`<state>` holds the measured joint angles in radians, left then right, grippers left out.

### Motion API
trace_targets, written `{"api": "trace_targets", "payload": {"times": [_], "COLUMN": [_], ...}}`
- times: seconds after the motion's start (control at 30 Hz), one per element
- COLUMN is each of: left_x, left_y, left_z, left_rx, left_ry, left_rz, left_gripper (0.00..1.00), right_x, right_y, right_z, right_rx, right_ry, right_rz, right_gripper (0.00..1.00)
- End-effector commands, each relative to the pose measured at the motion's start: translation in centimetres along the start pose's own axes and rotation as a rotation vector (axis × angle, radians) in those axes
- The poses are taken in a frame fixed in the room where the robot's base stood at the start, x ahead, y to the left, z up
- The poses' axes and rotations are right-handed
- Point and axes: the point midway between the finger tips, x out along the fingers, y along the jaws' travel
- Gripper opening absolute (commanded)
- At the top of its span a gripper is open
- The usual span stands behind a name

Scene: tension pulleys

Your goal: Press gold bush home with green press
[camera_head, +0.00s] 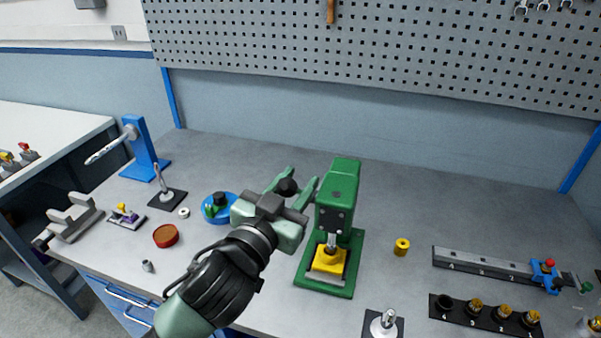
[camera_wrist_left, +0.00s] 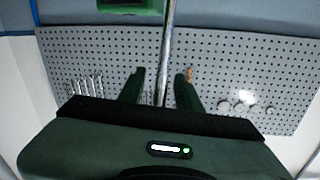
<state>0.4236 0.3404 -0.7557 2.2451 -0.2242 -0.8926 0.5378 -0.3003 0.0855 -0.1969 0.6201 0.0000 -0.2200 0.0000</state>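The green press (camera_head: 340,190) stands mid-bench. Its silver ram (camera_head: 331,241) points down at a yellow block (camera_head: 328,262) on its green base. Whether a bush sits under the ram is too small to tell. A short gold cylinder with a dark top hole (camera_head: 402,247), like a bush, stands on the bench right of the press. My left gripper (camera_head: 296,183) is at the press's left side, its fingers apart around a black ball knob (camera_head: 288,187). In the left wrist view a metal rod (camera_wrist_left: 166,50) runs between the fingers (camera_wrist_left: 160,88), with gaps beside it. My right gripper is out of view.
Right of the press are a numbered grey rail (camera_head: 485,264) and a black rack (camera_head: 490,315) with several gold-topped pieces. A silver pin stand (camera_head: 383,323) is at the front. Left are a blue round fixture (camera_head: 218,208), a red dish (camera_head: 165,236) and a blue stand (camera_head: 143,150).

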Motion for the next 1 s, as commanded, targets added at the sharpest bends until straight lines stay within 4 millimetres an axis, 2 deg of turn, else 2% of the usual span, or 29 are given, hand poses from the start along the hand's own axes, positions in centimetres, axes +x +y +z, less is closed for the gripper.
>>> {"api": "trace_targets", "payload": {"times": [0.13,0.4,0.43,0.53,0.57,1.0], "left_x": [1.2,1.4,1.4,1.4,1.4,1.4], "left_y": [0.0,0.0,0.0,0.0,0.0,0.0], "left_z": [0.0,0.1,0.1,0.1,0.1,0.1], "left_rx": [0.000,0.000,0.000,0.000,0.000,0.000], "left_ry": [-0.001,-0.001,-0.001,-0.001,-0.001,-0.001], "left_rz": [0.000,0.001,0.001,0.000,0.000,0.000], "left_gripper": [0.34,0.34,0.32,0.04,0.00,0.00], "right_x": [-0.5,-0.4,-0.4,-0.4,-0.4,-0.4], "right_y": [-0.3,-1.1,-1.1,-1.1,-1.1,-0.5], "right_z": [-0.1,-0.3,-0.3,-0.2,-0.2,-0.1], "right_rx": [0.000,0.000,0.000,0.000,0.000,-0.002], "right_ry": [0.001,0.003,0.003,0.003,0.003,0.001], "right_rz": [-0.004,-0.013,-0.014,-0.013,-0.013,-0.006], "right_gripper": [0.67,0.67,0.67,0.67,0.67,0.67]}}
